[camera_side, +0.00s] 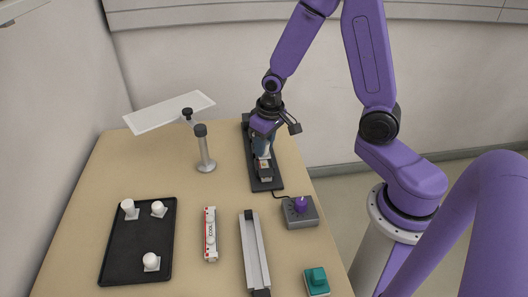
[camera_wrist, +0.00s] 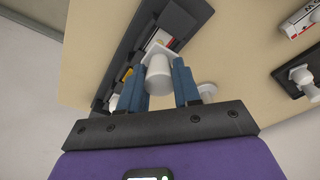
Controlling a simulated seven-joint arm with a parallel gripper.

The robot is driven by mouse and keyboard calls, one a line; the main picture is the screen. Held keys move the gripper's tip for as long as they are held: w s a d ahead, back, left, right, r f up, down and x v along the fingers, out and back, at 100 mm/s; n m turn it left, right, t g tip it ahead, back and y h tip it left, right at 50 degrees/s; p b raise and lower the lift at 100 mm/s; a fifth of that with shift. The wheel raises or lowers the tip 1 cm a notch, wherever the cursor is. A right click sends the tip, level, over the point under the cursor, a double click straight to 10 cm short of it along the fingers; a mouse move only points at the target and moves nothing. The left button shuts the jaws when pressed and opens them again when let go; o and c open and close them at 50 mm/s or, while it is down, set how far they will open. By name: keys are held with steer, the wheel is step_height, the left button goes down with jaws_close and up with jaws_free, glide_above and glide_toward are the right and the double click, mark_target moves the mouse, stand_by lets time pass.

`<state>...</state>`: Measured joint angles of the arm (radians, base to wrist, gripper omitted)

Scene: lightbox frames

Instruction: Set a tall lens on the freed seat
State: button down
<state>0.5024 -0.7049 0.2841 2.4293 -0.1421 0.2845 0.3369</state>
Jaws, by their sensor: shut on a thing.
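My gripper (camera_side: 262,149) is over the black rail (camera_side: 264,184) at the back right of the table. In the wrist view its blue fingers (camera_wrist: 158,88) are shut on a white cylindrical lens (camera_wrist: 158,72) with a square plate at its far end. The black rail (camera_wrist: 182,14) lies beyond that plate, with a pale block and a yellow part on it. Whether the held lens touches a seat cannot be told. Several details around the fingers are hidden in the side view. A black tray (camera_side: 134,240) at the front left holds three white lenses on square plates, one at top left (camera_side: 127,207).
A post on a round foot (camera_side: 206,152) stands left of the rail, near a tilted white panel (camera_side: 170,112). A red-and-white box (camera_side: 210,235), a grey rail (camera_side: 254,252), a purple-knob box (camera_side: 301,213) and a teal button (camera_side: 317,280) lie in front.

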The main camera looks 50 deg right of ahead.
steer(key=shift+f, duration=1.55)
steer(key=shift+f, duration=0.1)
steer(key=c, duration=0.8)
jaws_free()
